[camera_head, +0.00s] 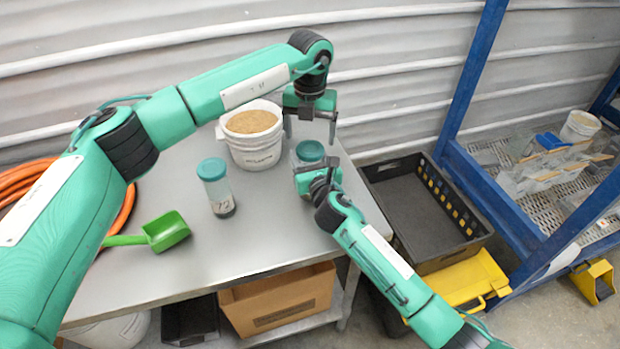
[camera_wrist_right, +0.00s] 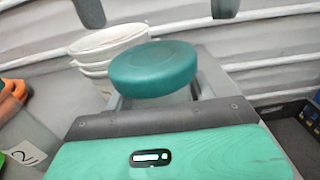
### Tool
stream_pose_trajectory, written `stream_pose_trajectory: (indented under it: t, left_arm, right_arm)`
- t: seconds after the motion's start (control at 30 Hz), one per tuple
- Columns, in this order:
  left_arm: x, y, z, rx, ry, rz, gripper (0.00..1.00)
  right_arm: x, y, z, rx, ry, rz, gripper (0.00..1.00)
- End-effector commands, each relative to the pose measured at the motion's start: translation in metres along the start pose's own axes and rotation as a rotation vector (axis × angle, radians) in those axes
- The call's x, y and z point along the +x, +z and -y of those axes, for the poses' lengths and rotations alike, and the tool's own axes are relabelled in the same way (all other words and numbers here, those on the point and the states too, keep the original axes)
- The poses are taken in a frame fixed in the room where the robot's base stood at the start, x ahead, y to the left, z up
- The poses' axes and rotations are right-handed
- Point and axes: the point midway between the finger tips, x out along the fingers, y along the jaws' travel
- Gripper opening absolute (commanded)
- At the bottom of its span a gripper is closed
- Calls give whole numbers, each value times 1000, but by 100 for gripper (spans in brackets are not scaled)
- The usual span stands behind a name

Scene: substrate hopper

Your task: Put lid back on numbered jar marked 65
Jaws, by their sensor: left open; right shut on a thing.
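A clear jar (camera_head: 300,163) with a teal lid (camera_head: 310,151) stands near the table's right side. In the right wrist view the lid (camera_wrist_right: 153,68) sits on top of the jar; whether it is fully seated I cannot tell. The jar's number is hidden. My right gripper (camera_head: 308,167) is shut on this jar's body below the lid. My left gripper (camera_head: 310,128) is open and empty above and just behind the lid. Its fingertips show at the top of the right wrist view (camera_wrist_right: 158,8), apart from the lid.
Another teal-lidded jar (camera_head: 217,188), apparently marked 72, stands to the left. A white bucket of tan substrate (camera_head: 255,150) is behind. A green scoop (camera_head: 165,231) lies at the front left. A black crate (camera_head: 410,225) is right of the table (camera_head: 240,255). The front middle tabletop is clear.

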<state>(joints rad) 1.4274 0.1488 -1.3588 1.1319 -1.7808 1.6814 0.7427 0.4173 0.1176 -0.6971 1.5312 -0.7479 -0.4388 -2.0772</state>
Motion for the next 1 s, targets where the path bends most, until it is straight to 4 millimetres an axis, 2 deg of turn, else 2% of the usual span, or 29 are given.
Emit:
stream_pose_trajectory:
  t: [0.03, 0.1, 0.13, 0.37, 0.47, 0.57, 0.8, 1.0]
  left_arm:
    - [0, 0, 0, 0, 0, 0, 84]
    - [0, 0, 0, 0, 0, 0, 97]
    - [0, 0, 0, 0, 0, 0, 100]
    - [-1, 0, 0, 0, 0, 1, 100]
    - [-8, 0, 0, 0, -1, 2, 100]
    - [-24, 1, 0, 0, 0, 4, 100]
    - [-76, 1, 0, 0, 0, 4, 100]
    - [-108, 1, 0, -1, 0, 2, 100]
  right_arm:
    - [0, 1, 0, 0, 0, 2, 0]
    - [0, 1, 0, 0, 0, 2, 0]
    - [0, 1, 0, 0, 0, 2, 0]
    - [0, 1, 0, 0, 0, 2, 0]
    - [0, 1, 0, 0, 0, 2, 0]
    - [0, 1, 0, 0, 0, 2, 0]
    - [0, 1, 0, 0, 0, 2, 0]
    - [0, 1, 0, 0, 0, 2, 0]
